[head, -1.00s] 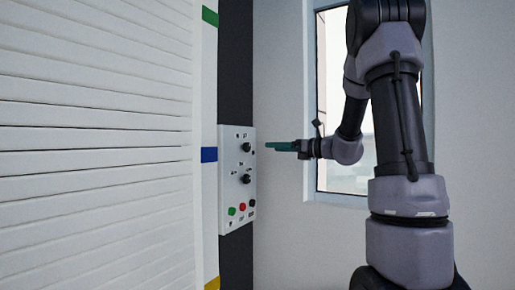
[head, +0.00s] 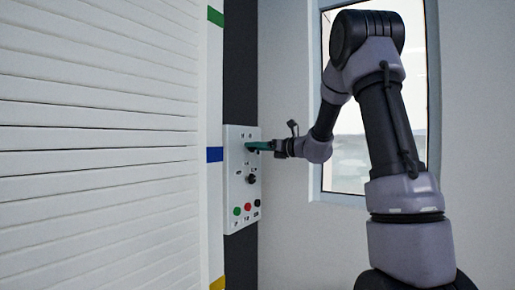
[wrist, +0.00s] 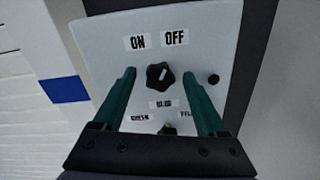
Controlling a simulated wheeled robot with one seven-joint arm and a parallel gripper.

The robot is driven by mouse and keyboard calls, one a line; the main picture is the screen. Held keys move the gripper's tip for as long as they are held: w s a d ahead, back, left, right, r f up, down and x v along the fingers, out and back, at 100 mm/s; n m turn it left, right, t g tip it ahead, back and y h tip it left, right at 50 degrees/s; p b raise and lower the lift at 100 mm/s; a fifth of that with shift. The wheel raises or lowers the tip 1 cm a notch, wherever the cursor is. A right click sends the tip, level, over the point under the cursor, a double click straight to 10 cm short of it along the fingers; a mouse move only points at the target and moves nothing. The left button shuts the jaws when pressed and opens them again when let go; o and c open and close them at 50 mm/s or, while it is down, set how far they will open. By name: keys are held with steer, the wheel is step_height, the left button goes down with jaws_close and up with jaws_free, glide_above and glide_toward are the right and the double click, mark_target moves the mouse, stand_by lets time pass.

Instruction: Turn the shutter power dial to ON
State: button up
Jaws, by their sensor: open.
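The shutter control panel (head: 232,178) is a white box on a dark post beside the shutter. In the wrist view its face (wrist: 105,60) carries ON and OFF labels above a black knobbed dial (wrist: 160,76). The dial's light pointer mark leans toward the OFF side. My gripper (wrist: 162,80) has two green fingers, open, one on each side of this dial, with visible gaps to it. In the head view my gripper (head: 252,146) reaches the panel's upper part and hides most of the upper dial.
A second black dial (head: 251,180) sits lower, partly cut off in the wrist view (wrist: 168,129). Below it are green (head: 237,211), red (head: 248,206) and black (head: 257,203) buttons. The slatted shutter (head: 100,150) fills the left; a window (head: 350,170) is behind my arm.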

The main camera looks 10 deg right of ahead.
jaws_close()
steer(key=shift+n, duration=0.4)
steer(key=n, duration=1)
steer(key=shift+s+a+n, duration=0.1)
steer(key=shift+n, duration=0.6)
steer(key=shift+f, duration=0.1)
jaws_free()
